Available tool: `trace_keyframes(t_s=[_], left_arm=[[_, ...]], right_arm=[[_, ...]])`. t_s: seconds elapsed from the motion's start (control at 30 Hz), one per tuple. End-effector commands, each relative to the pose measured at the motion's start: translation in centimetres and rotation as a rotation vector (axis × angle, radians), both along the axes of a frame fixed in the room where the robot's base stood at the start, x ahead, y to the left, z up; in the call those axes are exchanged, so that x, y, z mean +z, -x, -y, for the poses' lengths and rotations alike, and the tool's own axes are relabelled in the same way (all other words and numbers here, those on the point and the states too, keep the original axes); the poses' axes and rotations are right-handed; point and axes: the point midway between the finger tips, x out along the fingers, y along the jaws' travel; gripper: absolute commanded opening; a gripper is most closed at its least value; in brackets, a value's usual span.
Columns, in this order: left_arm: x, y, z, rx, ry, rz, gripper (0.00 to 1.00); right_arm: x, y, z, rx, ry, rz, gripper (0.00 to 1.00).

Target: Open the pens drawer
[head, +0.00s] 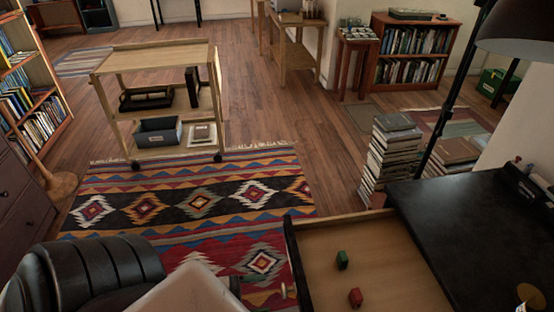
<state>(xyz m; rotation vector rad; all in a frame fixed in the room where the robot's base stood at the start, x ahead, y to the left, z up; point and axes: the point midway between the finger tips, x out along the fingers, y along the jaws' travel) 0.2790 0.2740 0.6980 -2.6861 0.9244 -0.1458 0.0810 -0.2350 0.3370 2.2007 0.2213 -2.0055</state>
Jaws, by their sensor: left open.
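A wooden drawer (375,248) with a dark front edge is pulled out from the black-topped desk (440,225) at the lower right. Its inside shows, holding a small green block (342,260) and a small red block (355,297). No label can be read on it, so I cannot tell if it is the pens drawer. A small pale knob (286,291) shows at the drawer's front. My right gripper is out of view.
A black padded chair (85,275) stands at the lower left. A patterned rug (200,200) covers the floor ahead. A wooden trolley (150,60), a book stack (392,160) and a black lamp (440,130) stand beyond. Wooden floor is clear in the middle.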

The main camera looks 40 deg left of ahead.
Motion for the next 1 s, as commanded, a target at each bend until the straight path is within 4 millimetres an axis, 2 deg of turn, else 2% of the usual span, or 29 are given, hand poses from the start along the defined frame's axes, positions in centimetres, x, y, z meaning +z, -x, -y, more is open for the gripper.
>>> trace_keyframes(t_s=[0.1, 0.3, 1.0], left_arm=[[-0.1, 1.9, -1.5, 0.000, -0.003, -0.003, 0.64], [-0.1, 3.5, -2.8, 0.001, -0.001, -0.001, 0.64], [-0.2, 3.7, -3.1, 0.008, -0.004, -0.006, 0.64]], right_arm=[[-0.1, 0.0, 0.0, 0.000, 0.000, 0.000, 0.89], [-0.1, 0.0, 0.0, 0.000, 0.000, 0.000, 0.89], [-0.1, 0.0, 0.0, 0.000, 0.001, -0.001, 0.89]])
